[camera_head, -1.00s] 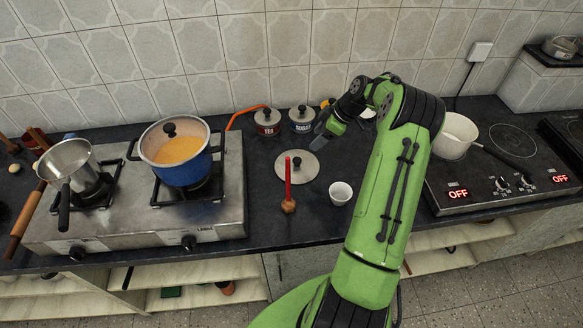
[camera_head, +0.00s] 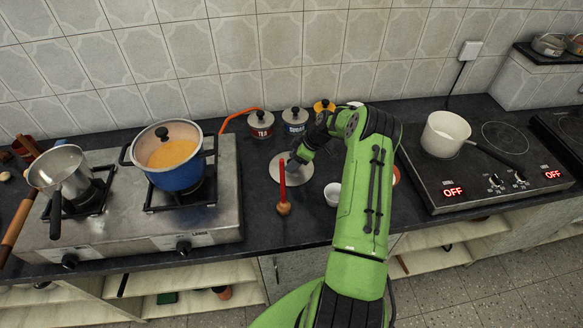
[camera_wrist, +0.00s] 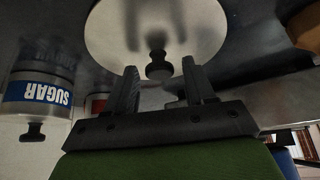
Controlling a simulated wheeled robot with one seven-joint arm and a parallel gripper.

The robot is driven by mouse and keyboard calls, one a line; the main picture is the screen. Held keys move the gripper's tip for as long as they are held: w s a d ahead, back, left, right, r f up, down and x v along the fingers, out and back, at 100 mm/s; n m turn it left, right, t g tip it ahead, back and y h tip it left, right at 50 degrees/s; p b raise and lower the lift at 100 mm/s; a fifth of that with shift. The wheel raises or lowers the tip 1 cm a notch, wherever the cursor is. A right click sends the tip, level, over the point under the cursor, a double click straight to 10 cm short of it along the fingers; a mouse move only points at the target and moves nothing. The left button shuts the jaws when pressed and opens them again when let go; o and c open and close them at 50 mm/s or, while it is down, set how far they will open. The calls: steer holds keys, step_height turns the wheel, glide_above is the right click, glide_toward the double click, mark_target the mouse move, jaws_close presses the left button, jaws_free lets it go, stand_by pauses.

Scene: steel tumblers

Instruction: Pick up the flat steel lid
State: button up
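The flat steel lid (camera_head: 283,174) lies on the dark counter between the two cooktops. It is a round grey disc, partly covered by my gripper (camera_head: 294,161) and by a red-handled spoon in the head view. In the wrist view the lid (camera_wrist: 200,30) fills the top middle, with its black knob (camera_wrist: 158,67) in front of the gap between my gripper's fingertips (camera_wrist: 160,78). The two fingers are apart, one on each side of the knob's line. I cannot tell whether the knob is fully between them. Nothing is held.
A white cup (camera_head: 333,194) is to the right. Tea (camera_head: 260,124) and sugar (camera_head: 295,121) jars stand behind. A blue pot (camera_head: 178,175) sits on the left stove; a white pot (camera_head: 441,138) is on the right hob.

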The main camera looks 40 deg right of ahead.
jaws_close()
